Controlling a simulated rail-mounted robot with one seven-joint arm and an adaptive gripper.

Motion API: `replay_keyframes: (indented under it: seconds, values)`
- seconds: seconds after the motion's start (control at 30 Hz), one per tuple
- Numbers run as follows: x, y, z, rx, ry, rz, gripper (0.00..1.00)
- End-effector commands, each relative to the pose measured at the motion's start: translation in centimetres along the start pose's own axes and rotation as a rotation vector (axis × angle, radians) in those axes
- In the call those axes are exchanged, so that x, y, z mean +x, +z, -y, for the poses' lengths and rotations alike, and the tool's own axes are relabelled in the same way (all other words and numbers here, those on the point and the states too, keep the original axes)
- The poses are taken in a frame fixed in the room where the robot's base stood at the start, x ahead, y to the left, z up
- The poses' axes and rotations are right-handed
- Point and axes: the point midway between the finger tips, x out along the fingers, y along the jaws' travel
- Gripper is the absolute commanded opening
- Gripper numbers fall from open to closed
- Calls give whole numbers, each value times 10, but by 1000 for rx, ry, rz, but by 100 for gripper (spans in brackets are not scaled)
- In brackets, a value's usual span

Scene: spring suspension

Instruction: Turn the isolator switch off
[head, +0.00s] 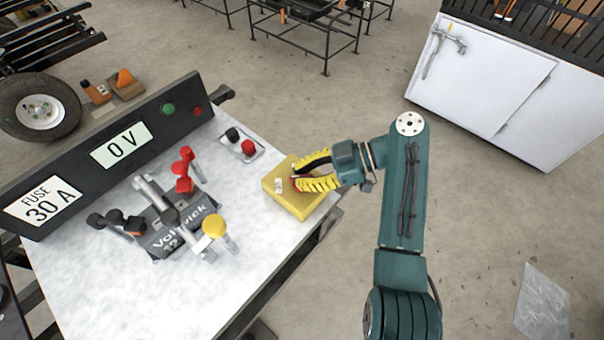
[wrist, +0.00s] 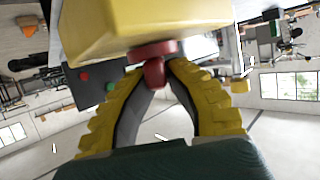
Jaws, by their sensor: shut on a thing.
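The isolator switch is a yellow box (head: 292,206) with a small white label, at the right edge of the white table. Its red knob (wrist: 152,50) shows in the wrist view, where the box (wrist: 140,22) fills the top. My gripper (head: 297,178) has yellow ribbed fingers and comes in from the right. In the wrist view the fingertips (wrist: 155,72) are shut on the red knob's stem. In the head view the fingers hide most of the knob, and I cannot tell its turn position.
A dark panel (head: 82,168) at the back of the table (head: 105,300) shows "0 V" and "FUSE 30 A". A Volswick-like labelled block (head: 185,237) with several red, black and yellow parts stands mid-table. A small tray (head: 240,146) holds a black and a red cap.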

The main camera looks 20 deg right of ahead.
Motion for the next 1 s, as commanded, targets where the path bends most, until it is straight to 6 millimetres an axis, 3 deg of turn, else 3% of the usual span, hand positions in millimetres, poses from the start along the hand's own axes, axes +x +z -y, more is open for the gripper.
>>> replay_keyframes:
  seconds: [0.03, 0.17, 0.5, 0.63, 0.8, 1.0]
  values:
    - [3, 7, 2, 15, -3, 3, 20]
    - [2, 6, 1, 12, -2, 2, 44]
    - [-3, 2, 0, 6, 1, 1, 44]
    - [-24, 2, -1, 6, 4, 2, 44]
    - [-65, 2, 0, 9, 2, 1, 44]
    - [-85, 2, -1, 10, 0, 1, 44]
